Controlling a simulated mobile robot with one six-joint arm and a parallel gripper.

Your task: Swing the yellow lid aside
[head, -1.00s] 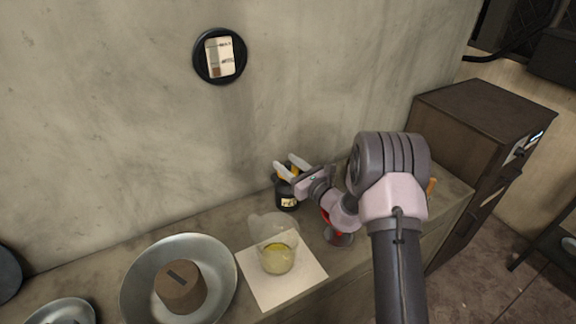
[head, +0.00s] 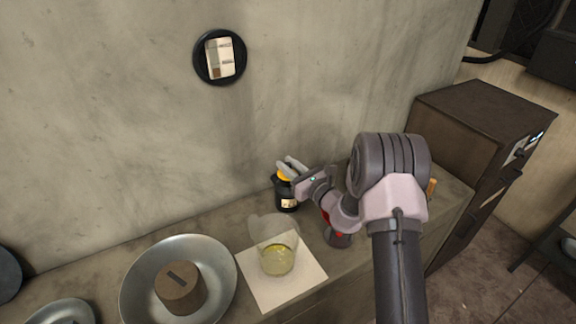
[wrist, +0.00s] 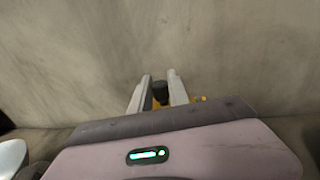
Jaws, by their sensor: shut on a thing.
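A black jar (head: 287,198) with a pale label stands on the counter near the wall. Its yellow lid (head: 283,176) shows at the top, partly covered by my fingers. My gripper (head: 287,165) reaches in from the right at the top of the jar, its fingers close together. In the wrist view my gripper (wrist: 160,92) has a small dark knob (wrist: 160,90) between its fingers, with bits of the yellow lid (wrist: 202,98) beside and below them. My gripper is shut on the lid, seemingly by this knob. The jar's body is hidden in the wrist view.
A glass with yellow liquid (head: 278,262) stands on a white sheet (head: 305,287) in front of the jar. A metal bowl (head: 139,265) holding a brown block (head: 180,290) is to the left. A red item (head: 325,216) is partly hidden behind my arm. The wall (head: 130,130) is close behind.

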